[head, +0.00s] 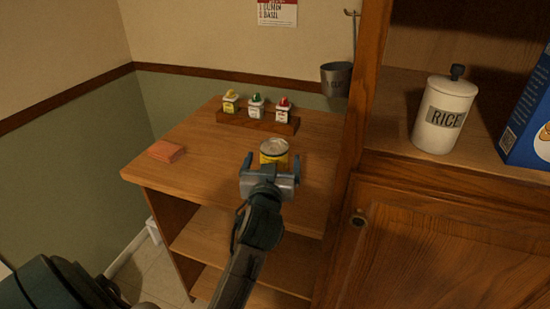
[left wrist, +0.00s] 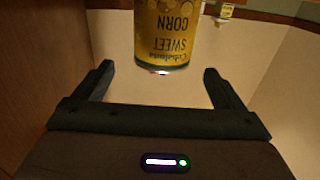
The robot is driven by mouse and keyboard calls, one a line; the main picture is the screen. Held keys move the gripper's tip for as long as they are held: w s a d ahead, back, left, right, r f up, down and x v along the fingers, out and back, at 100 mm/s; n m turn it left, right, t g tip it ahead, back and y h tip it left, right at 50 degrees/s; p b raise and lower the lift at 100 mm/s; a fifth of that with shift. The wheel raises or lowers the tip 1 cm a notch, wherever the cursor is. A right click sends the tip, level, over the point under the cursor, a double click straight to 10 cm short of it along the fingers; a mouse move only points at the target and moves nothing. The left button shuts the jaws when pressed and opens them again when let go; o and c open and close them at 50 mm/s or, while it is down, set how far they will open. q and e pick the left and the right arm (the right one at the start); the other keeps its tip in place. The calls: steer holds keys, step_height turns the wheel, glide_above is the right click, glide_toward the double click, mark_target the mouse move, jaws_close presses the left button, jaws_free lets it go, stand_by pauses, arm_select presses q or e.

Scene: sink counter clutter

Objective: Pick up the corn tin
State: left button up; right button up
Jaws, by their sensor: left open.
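The corn tin (head: 274,149) is a yellow can with a pale lid, standing on the wooden counter (head: 205,137). In the left wrist view the tin (left wrist: 167,30) shows its "Sweet Corn" label upside down. My left gripper (head: 271,163) is open, with one finger on each side of the tin's line. In the left wrist view the gripper (left wrist: 158,75) is empty between its fingers, and the tin lies just beyond the fingertips. In the head view the gripper hides the tin's lower part. My right gripper is not in view.
A wooden rack (head: 258,121) with several small spice jars stands behind the tin. An orange sponge (head: 166,152) lies at the left. A tall cabinet (head: 359,130) borders the counter's right side. A rice canister (head: 443,116) and a blue box (head: 528,125) stand on its ledge.

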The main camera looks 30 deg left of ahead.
mark_target(273, 155)
arm_select(q)
steer(key=x, duration=0.3)
steer(key=shift+w+a+p, duration=0.15)
steer(key=shift+w+p, duration=0.05)
steer(key=shift+p, duration=0.1)
steer(key=p+x, duration=0.1)
steer(key=x, duration=0.1)
steer(key=shift+w+a+r, duration=0.1)
steer(key=shift+w+a, duration=0.1)
steer(key=shift+a, duration=0.05)
steer(key=shift+x, duration=1.1)
steer(key=shift+s+d, duration=0.1)
steer(key=c, duration=1.4)
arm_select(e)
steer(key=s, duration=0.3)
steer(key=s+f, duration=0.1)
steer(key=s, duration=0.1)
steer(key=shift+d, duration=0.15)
